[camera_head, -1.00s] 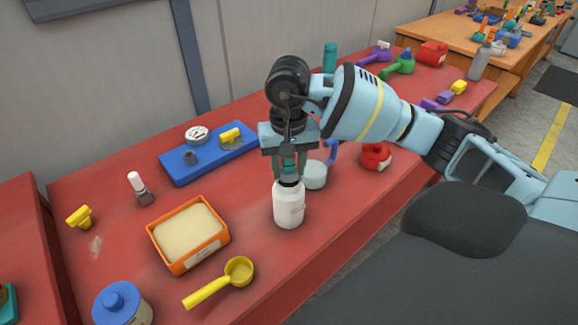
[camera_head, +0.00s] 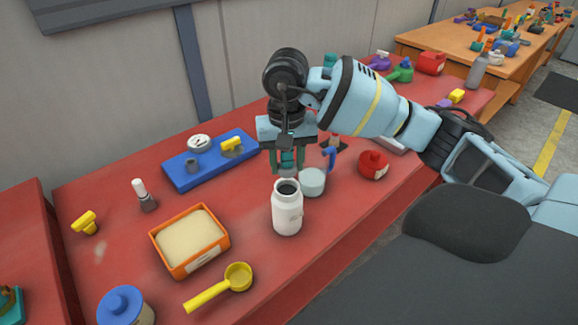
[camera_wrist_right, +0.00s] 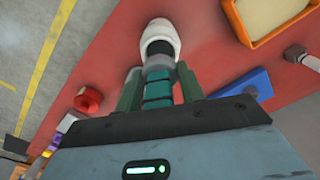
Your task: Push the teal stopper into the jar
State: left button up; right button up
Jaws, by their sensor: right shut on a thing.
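The white jar (camera_head: 287,214) stands upright on the red table, its dark round mouth open and facing up. My right gripper (camera_head: 288,166) is shut on the teal stopper (camera_head: 288,157), just above and behind the jar mouth in the head view. In the right wrist view the teal stopper (camera_wrist_right: 158,92) sits between the fingers of my right gripper (camera_wrist_right: 158,85), with a grey end pointing at the jar (camera_wrist_right: 159,38). The stopper looks apart from the jar; the exact gap is hard to tell. My left gripper is not in view.
A pale round container (camera_head: 312,182) stands close behind the jar. An orange-rimmed box (camera_head: 190,267), a yellow scoop (camera_head: 237,278) and a blue-lidded jar (camera_head: 124,304) lie to the left. A blue tray (camera_head: 180,175) is behind; a red container (camera_head: 373,165) is at right.

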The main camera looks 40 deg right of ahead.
jog(key=shift+r, duration=0.8)
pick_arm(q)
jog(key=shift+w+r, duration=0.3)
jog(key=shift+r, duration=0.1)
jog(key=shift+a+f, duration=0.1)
pick_arm(e)
jog(key=shift+f, duration=0.1)
jog(key=shift+f+b, duration=0.7)
jog(key=shift+f, duration=1.65)
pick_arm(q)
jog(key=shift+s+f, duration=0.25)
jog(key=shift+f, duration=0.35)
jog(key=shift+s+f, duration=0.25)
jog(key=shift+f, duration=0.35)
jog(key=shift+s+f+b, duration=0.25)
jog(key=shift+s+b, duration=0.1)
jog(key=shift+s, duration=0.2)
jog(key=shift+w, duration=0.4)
